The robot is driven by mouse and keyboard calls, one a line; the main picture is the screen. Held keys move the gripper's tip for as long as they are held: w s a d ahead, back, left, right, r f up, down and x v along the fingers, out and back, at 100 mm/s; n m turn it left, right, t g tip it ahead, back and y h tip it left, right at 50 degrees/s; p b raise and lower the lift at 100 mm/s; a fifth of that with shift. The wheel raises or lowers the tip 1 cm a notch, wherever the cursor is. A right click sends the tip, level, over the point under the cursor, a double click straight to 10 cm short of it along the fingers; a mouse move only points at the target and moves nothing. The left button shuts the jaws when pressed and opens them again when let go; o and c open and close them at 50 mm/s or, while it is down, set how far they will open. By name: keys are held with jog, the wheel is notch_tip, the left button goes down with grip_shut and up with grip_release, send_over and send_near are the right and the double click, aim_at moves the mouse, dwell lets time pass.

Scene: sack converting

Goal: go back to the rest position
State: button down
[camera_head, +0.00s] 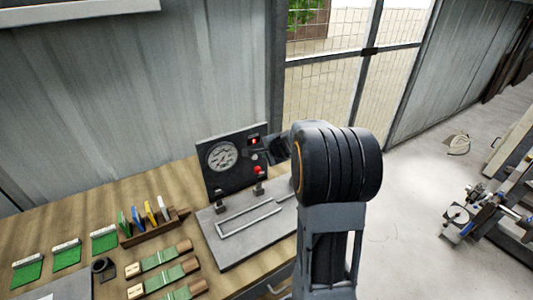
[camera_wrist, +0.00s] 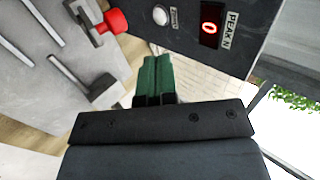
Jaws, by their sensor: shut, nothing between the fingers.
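My gripper (camera_wrist: 157,72) shows in the wrist view with its two green fingers together and nothing between them. It is beside the dark upright panel (camera_wrist: 262,14) of a tester, with the lit red display reading 0 above and right of the fingers. A red knob (camera_wrist: 115,21) lies up and left of the fingers. In the head view my arm stands in front of the tester's right side and hides part of it. The tester's panel (camera_head: 216,184) carries a round gauge (camera_head: 222,156) and stands on a grey base plate (camera_head: 213,224). The fingers are not clear in the head view.
The wooden bench (camera_head: 95,210) holds a wooden rack (camera_head: 150,235) of coloured cards, several flat green pieces, a small black cup (camera_head: 103,268) and several green-and-wood pieces. A corrugated wall stands behind. Open floor (camera_head: 420,215) lies right of my arm, with machinery (camera_head: 480,212) at the far right.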

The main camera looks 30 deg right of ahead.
dwell(0.4)
jog(key=s+a+r+n+g, duration=0.2)
jog(key=s+a+n, duration=0.6)
jog(key=s, duration=0.4)
jog(key=s+a+r+n+g, duration=0.2)
jog(key=s+a+n, duration=0.6)
jog(key=s, duration=0.5)
jog(key=shift+s+a+r+n+g, duration=0.15)
jog(key=shift+a+r+n+g, duration=0.25)
jog(key=shift+n, duration=0.3)
jog(key=shift+d, duration=0.1)
